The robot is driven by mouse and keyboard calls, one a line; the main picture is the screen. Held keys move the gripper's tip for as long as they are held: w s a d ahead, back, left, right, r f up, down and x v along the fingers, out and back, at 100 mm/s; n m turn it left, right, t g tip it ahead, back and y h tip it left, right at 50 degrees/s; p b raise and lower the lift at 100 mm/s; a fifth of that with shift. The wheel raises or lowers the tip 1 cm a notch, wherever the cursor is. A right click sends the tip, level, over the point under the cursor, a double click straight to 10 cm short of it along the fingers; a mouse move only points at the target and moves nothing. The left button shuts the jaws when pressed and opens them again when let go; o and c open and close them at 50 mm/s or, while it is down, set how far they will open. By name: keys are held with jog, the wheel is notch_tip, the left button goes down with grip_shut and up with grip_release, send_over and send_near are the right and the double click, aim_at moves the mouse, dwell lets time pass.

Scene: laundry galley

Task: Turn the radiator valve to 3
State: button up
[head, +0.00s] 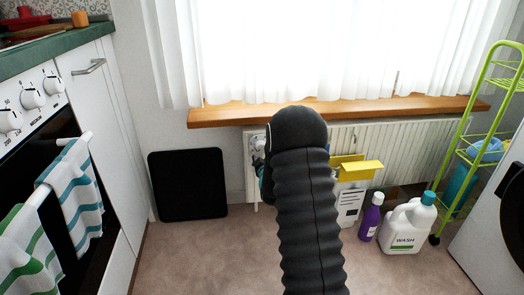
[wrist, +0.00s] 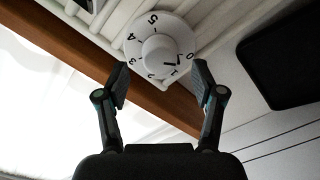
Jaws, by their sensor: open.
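The radiator valve (wrist: 160,47) is a white round dial with dark numbers and a raised centre knob, at the top middle of the wrist view. A dark mark on the knob lies on the side of the 0 and 1; its exact setting is hard to read. In the head view, part of the valve (head: 258,143) shows at the radiator's left end, beside my dark arm. My gripper (wrist: 162,80) is open and empty, its two fingers apart on either side of the dial's near edge. In the head view my arm hides most of the gripper.
The white radiator (head: 420,145) stands under a wooden sill (head: 225,117). A black panel (head: 188,184) leans on the wall to the left. A yellow-topped box (head: 349,205), purple bottle (head: 371,217), wash jug (head: 407,226) and green rack (head: 470,140) stand to the right.

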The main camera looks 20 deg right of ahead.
aim_at(261, 147)
jog(key=shift+x, duration=1.45)
jog(key=c, duration=1.1)
